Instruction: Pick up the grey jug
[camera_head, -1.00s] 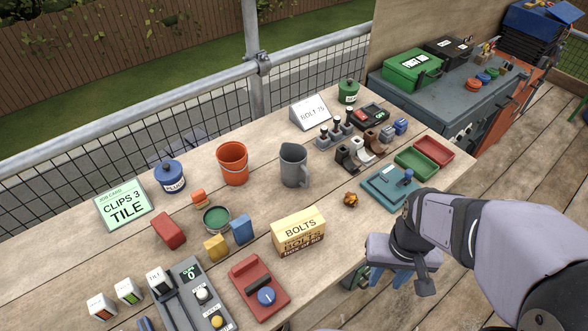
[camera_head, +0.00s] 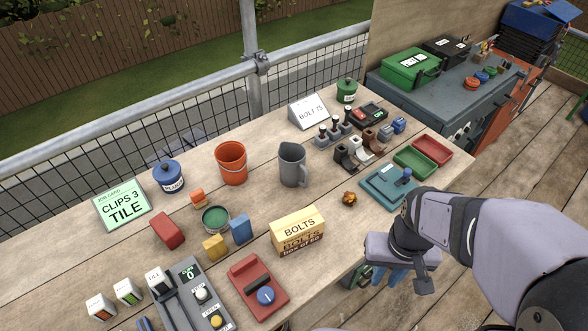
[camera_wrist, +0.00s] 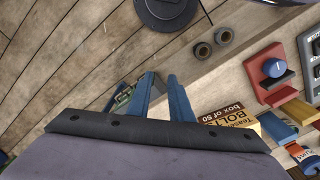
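The grey jug (camera_head: 292,166) stands upright on the wooden bench, right of the orange bucket (camera_head: 231,163) and behind the BOLTS box (camera_head: 297,232). Its handle is on the right side. My gripper (camera_head: 392,276) is low at the front edge of the bench, well to the front right of the jug and touching nothing that I can see. In the wrist view its two blue fingers (camera_wrist: 161,78) are apart with nothing between them. The jug does not show in the wrist view.
Pipe hooks (camera_head: 362,149), a lever block (camera_head: 334,136) and a teal plate (camera_head: 390,187) lie right of the jug. A small brown-orange piece (camera_head: 349,199) lies in front. A green tin (camera_head: 215,219) and coloured blocks stand front left. A metal railing (camera_head: 155,111) runs behind the bench.

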